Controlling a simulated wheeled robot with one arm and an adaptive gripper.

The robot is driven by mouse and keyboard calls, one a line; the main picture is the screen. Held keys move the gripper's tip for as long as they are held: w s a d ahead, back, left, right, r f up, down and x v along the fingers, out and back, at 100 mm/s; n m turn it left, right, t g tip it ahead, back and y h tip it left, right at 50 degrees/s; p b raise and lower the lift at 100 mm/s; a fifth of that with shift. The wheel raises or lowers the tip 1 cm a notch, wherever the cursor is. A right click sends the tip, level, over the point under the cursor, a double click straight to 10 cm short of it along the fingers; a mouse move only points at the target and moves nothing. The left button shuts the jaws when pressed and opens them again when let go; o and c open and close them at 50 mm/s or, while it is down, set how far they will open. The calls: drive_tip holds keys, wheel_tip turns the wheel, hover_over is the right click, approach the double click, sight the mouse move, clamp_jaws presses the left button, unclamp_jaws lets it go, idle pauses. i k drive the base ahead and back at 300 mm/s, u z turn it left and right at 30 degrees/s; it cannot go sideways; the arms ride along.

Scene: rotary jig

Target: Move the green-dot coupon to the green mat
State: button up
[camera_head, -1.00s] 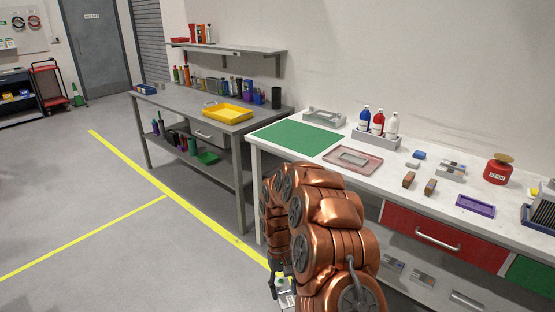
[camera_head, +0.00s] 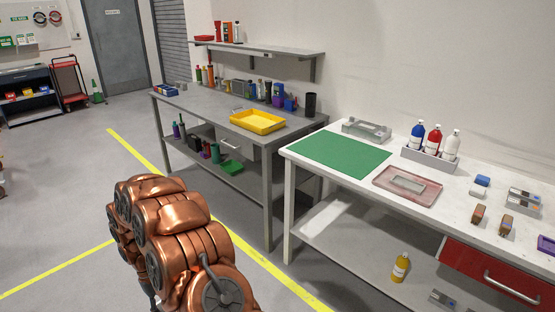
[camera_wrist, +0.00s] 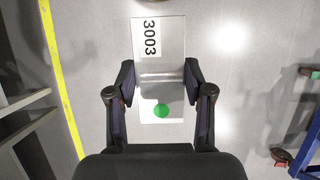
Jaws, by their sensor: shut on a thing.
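The green-dot coupon (camera_wrist: 160,70) is a pale metal plate with a "3003" label and a green dot near its lower end. My gripper (camera_wrist: 160,96) is shut on it, one finger on each side, and holds it above the grey floor. The green mat (camera_head: 340,154) lies flat and bare on the left end of the white bench, to the right of my arm in the head view. In the head view my gripper and the coupon are hidden behind my copper arm or below the picture.
On the white bench (camera_head: 450,205), a pink tray (camera_head: 385,190) sits right of the mat, a grey metal fixture (camera_head: 366,128) behind it, and a bottle rack (camera_head: 430,157) at the back. A grey bench with a yellow tray (camera_head: 257,122) stands to the left. Open floor lies left.

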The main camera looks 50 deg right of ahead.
sight(335, 148)
drive_tip(key=u, duration=0.1)
drive_tip(key=i, duration=1.4)
drive_tip(key=z, duration=0.95)
drive_tip(key=i, duration=0.75)
drive_tip(key=z, duration=0.9)
